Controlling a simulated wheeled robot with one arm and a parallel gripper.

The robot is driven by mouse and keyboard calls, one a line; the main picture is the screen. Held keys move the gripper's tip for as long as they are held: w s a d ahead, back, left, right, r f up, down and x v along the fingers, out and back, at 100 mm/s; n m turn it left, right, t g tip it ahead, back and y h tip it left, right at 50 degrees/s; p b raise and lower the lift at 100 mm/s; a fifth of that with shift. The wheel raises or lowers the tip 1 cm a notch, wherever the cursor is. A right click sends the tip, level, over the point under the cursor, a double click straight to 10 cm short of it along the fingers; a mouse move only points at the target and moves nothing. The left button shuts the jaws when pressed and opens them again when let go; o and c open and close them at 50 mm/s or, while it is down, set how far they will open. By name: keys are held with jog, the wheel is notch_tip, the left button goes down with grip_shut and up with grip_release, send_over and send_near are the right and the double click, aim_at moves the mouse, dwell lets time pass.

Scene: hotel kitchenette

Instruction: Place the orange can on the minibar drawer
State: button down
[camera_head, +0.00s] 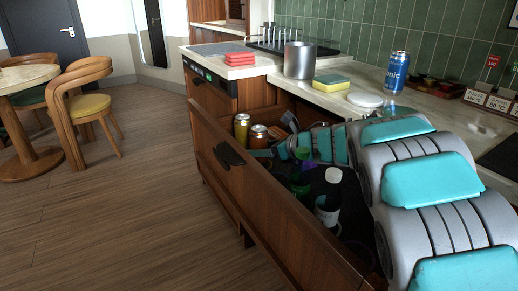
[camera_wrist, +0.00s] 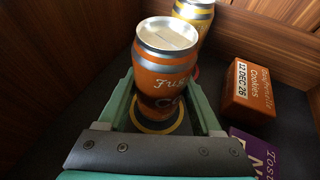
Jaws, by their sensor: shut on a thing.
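The orange can (camera_head: 259,137) is upright inside the open wooden minibar drawer (camera_head: 258,188), near its far end. In the wrist view the orange can (camera_wrist: 166,66) has a silver top and stands between the two green fingers of my gripper (camera_wrist: 164,92), which is shut on it. A dark round patch with a yellow ring shows just below the can; I cannot tell whether the can touches the drawer floor. In the head view my gripper (camera_head: 276,148) reaches into the drawer from the right, partly hidden by the arm and the drawer contents.
A yellow can (camera_head: 242,127) stands close behind the orange can. An orange cookie box (camera_wrist: 249,92) and a purple packet (camera_wrist: 254,150) lie to its right in the wrist view. A white-capped bottle (camera_head: 328,205) is nearer in the drawer. A blue can (camera_head: 396,72) and steel pot (camera_head: 299,61) stand on the counter.

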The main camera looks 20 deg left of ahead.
jog(key=shift+f, duration=0.15)
jog(key=shift+c, duration=0.3)
grip_release()
jog(key=shift+d+r, duration=0.1)
jog(key=shift+r, duration=0.15)
jog(key=b+v, duration=0.2)
jog(key=v, duration=0.3)
jog(key=shift+s+d+r, duration=0.1)
jog(key=shift+d+r, duration=0.05)
jog(key=shift+d, duration=0.25)
jog(key=shift+s+d+r, duration=0.3)
jog(key=shift+d, duration=0.3)
